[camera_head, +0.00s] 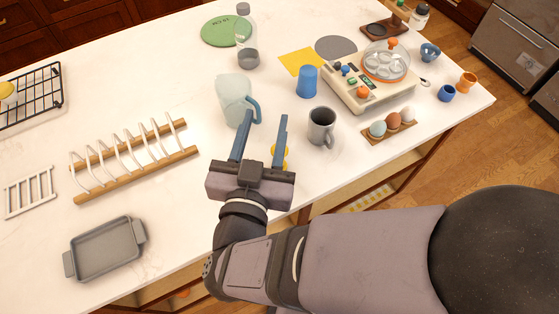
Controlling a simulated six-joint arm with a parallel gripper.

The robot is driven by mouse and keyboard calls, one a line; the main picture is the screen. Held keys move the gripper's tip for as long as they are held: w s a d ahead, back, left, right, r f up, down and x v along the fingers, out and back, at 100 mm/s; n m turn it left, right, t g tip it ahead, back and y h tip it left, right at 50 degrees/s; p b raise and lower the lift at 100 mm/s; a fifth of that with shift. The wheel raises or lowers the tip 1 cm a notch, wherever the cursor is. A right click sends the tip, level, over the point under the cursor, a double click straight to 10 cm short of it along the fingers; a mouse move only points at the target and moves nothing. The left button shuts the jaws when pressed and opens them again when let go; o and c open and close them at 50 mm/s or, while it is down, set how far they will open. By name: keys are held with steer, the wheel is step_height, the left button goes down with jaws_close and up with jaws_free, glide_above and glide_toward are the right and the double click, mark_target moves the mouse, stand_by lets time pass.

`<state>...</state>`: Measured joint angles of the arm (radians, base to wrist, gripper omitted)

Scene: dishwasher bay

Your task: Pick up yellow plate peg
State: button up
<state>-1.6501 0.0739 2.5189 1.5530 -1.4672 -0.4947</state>
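A small yellow object (285,152), which looks like the yellow plate peg, is on the white counter near its front edge. The right finger of my gripper hides its middle, so its full shape cannot be made out. My gripper (267,117) is open, with its two blue-grey fingers spread apart and nothing visibly held between them. The yellow object shows on both sides of the right finger. I cannot tell whether the finger touches it or is above it.
A clear pitcher (232,97) with a blue handle stands just beyond the left fingertip. A grey mug (321,127) stands right of my gripper, and a blue cup (307,81) behind it. A wooden dish rack (135,158) is at left, with a grey tray (105,248) in front.

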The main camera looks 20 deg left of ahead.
steer(key=shift+t+h, duration=0.5)
steer(key=shift+t, duration=0.1)
steer(key=f, duration=0.6)
steer(key=s+d+f, duration=0.1)
steer(key=f, duration=0.6)
steer(key=s+f, duration=0.1)
steer(key=f, duration=0.5)
steer(key=shift+s+d+f, duration=0.1)
steer(key=shift+d+f, duration=0.15)
steer(key=shift+d, duration=0.1)
steer(key=shift+w+a+r+p, duration=0.15)
steer(key=shift+w+p, duration=0.5)
steer(key=shift+w, duration=0.8)
steer(key=shift+w+d+r+p, duration=0.1)
steer(key=shift+w+p, duration=0.55)
steer(key=shift+w, duration=0.8)
steer(key=shift+w+a+f, duration=0.1)
steer(key=shift+w+a, duration=0.1)
steer(key=shift+w, duration=0.6)
jaws_close()
